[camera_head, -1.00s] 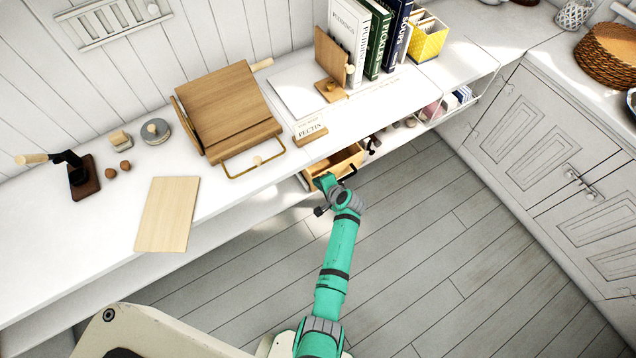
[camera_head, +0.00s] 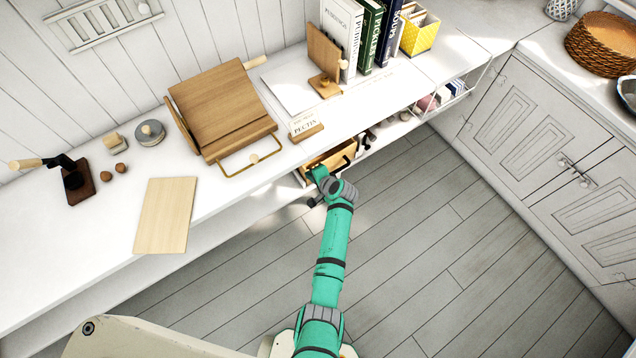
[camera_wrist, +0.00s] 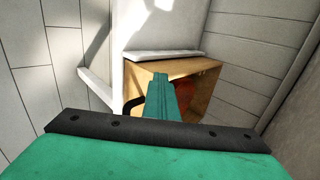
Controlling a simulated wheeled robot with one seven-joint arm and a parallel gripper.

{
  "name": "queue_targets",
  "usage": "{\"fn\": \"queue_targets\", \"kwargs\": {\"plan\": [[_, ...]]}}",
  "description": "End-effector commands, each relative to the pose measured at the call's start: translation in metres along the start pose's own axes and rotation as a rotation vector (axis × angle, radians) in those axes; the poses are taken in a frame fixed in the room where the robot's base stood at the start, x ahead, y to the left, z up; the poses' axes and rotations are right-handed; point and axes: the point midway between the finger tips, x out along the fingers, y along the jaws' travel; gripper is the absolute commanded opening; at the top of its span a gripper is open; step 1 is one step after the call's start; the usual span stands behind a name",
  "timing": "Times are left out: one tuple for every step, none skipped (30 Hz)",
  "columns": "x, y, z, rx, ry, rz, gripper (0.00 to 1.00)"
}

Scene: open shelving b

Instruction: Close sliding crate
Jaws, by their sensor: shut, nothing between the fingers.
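The sliding crate (camera_head: 340,153) is a light wooden box on the shelf below the white counter, and it sticks out a little past the counter's front edge. In the wrist view the crate (camera_wrist: 205,68) shows its open top and a reddish area inside. A dark handle (camera_wrist: 132,104) shows on its front, partly hidden by my gripper. My gripper (camera_head: 318,174) is shut and empty at the crate's front. In the wrist view my gripper (camera_wrist: 157,78) overlaps the crate's near side; I cannot tell whether it touches.
The white counter (camera_head: 110,228) runs above the shelf and covers the crate's back. A wooden stand (camera_head: 225,110), a cutting board (camera_head: 166,215) and a pectin sign (camera_head: 306,127) are on it. Small items stand right of the crate on the shelf. The floor (camera_head: 430,230) is clear.

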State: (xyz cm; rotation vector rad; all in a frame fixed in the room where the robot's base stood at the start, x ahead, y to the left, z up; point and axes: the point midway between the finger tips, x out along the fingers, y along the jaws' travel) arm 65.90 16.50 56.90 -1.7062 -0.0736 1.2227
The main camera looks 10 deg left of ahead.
Motion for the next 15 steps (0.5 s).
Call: {"fn": "queue_targets", "kwargs": {"plan": [[-0.003,0.001,-0.008,0.001,0.018,-0.003,0.0],[-0.005,0.003,-0.008,0.001,0.018,-0.003,0.0],[-0.009,0.007,-0.009,0.002,0.017,-0.003,0.0],[-0.012,0.009,-0.009,0.003,0.016,-0.003,0.0],[-0.016,0.013,-0.009,0.004,0.015,-0.002,0.0],[-0.021,0.019,-0.009,0.005,0.013,-0.001,0.0],[-0.025,0.022,-0.009,0.005,0.012,-0.001,0.0],[-0.029,0.025,-0.009,0.004,0.01,-0.001,0.0],[-0.038,0.024,-0.009,0.003,0.011,-0.003,0.0],[-0.044,0.024,-0.01,0.003,0.012,-0.003,0.0],[-0.05,0.024,-0.01,0.004,0.012,-0.003,0.0],[-0.058,0.025,-0.009,0.005,0.012,-0.003,0.0],[-0.064,0.025,-0.009,0.005,0.011,-0.002,0.0],[-0.07,0.024,-0.009,0.005,0.011,-0.003,0.0],[-0.078,0.024,-0.008,0.004,0.009,-0.003,0.0]]}}
